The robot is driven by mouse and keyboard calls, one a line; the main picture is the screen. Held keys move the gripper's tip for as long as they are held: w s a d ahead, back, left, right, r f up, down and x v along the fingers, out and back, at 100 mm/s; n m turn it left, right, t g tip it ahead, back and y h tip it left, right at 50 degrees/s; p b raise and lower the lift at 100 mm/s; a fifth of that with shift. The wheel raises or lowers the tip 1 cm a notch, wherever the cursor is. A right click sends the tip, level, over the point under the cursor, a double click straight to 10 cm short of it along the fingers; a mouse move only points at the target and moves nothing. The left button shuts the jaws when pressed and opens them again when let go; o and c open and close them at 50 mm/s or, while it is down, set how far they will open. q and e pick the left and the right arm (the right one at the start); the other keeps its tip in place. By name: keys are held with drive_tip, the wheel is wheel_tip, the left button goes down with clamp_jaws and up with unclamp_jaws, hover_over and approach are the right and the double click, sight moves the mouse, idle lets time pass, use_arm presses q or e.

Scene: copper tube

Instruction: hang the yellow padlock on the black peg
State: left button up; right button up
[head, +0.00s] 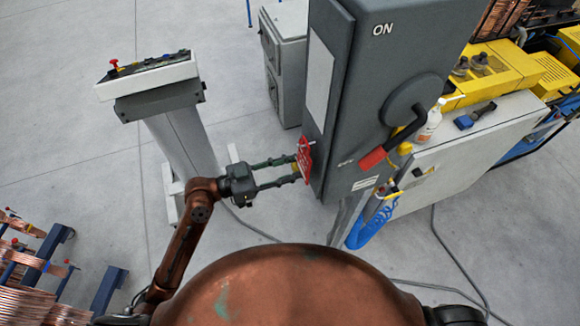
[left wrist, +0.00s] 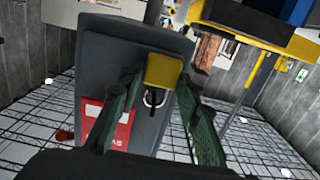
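In the head view my left gripper (head: 297,167) reaches the left side of the grey ON cabinet (head: 378,80), with a little of the padlock (head: 294,168) visible between the fingers. The fingers appear closed on the padlock's body. My right gripper is in neither view.
A red tag (head: 305,158) is at the cabinet's side, just beyond the fingertips; it also shows in the left wrist view (left wrist: 109,126). A control pedestal (head: 160,85) stands to the left. Copper tubes (head: 25,295) lie lower left.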

use_arm(q)
drive_tip(key=o, duration=0.4)
drive_tip(key=shift+c, duration=0.2)
drive_tip(key=shift+a, duration=0.1)
